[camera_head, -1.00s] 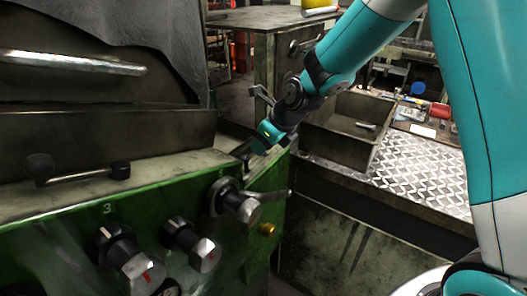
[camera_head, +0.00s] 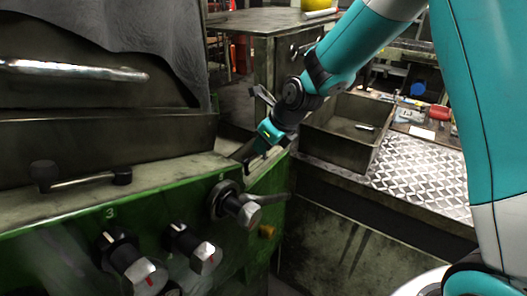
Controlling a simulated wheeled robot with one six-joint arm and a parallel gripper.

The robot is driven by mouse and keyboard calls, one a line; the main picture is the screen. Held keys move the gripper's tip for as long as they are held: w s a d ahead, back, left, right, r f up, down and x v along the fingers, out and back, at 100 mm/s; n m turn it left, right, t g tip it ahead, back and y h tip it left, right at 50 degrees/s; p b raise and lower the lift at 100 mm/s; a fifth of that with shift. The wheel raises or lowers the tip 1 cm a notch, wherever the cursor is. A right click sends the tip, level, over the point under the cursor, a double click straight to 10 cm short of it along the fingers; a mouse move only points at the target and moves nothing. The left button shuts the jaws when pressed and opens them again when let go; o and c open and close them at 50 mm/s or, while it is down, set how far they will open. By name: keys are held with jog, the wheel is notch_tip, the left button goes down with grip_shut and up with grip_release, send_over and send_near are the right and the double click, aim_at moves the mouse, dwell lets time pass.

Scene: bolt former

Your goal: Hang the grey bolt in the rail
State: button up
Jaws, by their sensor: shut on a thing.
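My gripper (camera_head: 256,151) is at the far right end of the green machine's top, low over a narrow slot beside the metal edge. It points down and to the left. It is shut on the grey bolt (camera_head: 247,162), of which only a small dark bit shows below the fingers. The rail (camera_head: 235,152) seems to be the dark slot at this end of the machine top. The bolt's tip is close to it, but I cannot tell whether they touch or whether the bolt is inside.
The green machine front carries several knobs (camera_head: 133,271) and a lever knob (camera_head: 236,206) just below my gripper. A bar handle (camera_head: 83,180) lies at left. An open metal bin (camera_head: 340,146), with a small grey piece inside, and a patterned plate (camera_head: 420,172) are at right.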

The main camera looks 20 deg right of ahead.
jog(key=shift+r+p, duration=2.85)
jog(key=shift+r, duration=0.55)
jog(key=shift+a+f, duration=0.1)
